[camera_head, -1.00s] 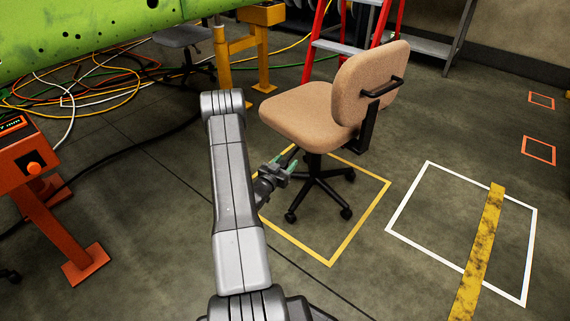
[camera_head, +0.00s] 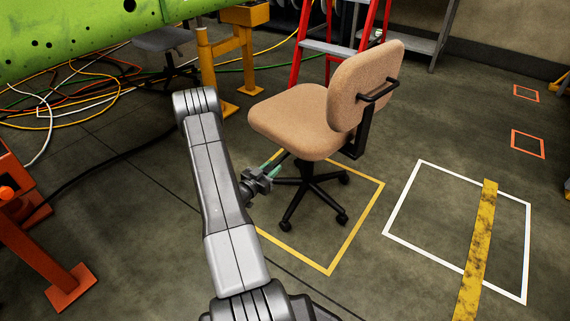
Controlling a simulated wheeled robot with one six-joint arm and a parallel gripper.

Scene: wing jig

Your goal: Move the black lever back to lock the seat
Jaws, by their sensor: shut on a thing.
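The tan office chair (camera_head: 292,118) stands upright on its black five-star base in a yellow floor square. Its backrest faces right. The black lever (camera_head: 283,156) is a thin dark rod sticking out below the seat on its left side, running down toward my gripper. Its inner end is hidden under the seat. My gripper (camera_head: 270,168), with greenish fingertips, is below the seat's left front edge and is shut on the lever's outer end. The exact contact is too small to see clearly.
A yellow-outlined square (camera_head: 331,272) surrounds the chair base. A red ladder (camera_head: 298,62) and a yellow stand (camera_head: 206,75) are behind. Cables (camera_head: 62,112) lie at left near an orange stand (camera_head: 72,287). A white floor square (camera_head: 405,240) at right has a yellow strip across it.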

